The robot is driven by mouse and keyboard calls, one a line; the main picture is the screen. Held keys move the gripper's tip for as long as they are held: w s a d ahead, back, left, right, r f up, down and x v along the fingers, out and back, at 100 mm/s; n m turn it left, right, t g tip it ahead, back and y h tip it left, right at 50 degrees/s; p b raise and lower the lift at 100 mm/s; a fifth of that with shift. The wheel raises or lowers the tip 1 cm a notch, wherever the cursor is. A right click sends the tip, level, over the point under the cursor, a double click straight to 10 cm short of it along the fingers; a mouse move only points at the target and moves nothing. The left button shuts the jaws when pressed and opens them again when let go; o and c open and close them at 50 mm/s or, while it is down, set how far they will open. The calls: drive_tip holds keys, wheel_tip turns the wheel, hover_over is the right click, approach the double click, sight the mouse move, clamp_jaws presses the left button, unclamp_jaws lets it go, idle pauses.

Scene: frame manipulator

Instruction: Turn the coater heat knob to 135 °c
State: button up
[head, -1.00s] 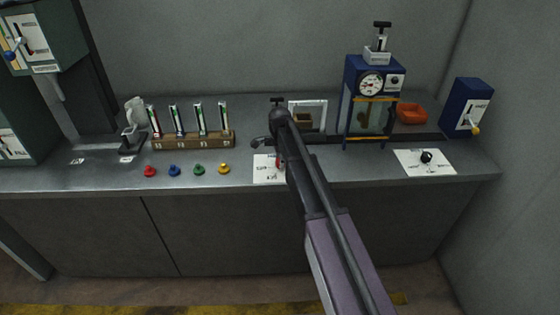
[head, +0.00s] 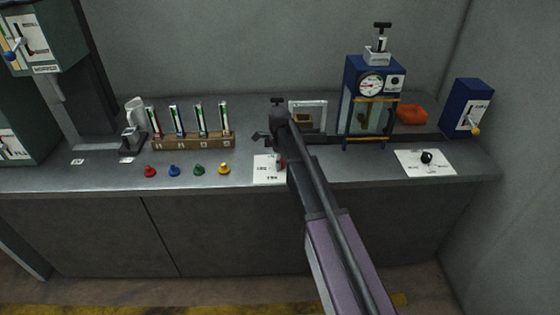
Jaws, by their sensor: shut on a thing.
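A white dial plate (head: 267,174) with small printed marks lies on the counter, left of my forearm. A red knob (head: 281,163) shows as a thin sliver at its right side; my arm covers the rest. My gripper (head: 279,154) is mostly hidden behind my arm, down at this knob and shut on it. The knob's pointer and the reading it faces cannot be made out. A second white plate (head: 441,168) with a black knob (head: 426,157) lies at the right, apart from my gripper. The print on both plates is too small to read.
A blue cabinet with a gauge (head: 371,84) stands behind, right of my arm. A small framed stand (head: 321,118) is close beside my wrist. Red, blue, green and yellow knobs (head: 224,169) line the counter's left front, before a wooden rack (head: 190,142) of tubes.

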drive_tip(key=shift+s, duration=0.1)
drive_tip(key=o, duration=1.1)
drive_tip(key=shift+o, duration=0.2)
drive_tip(key=shift+n, duration=0.4)
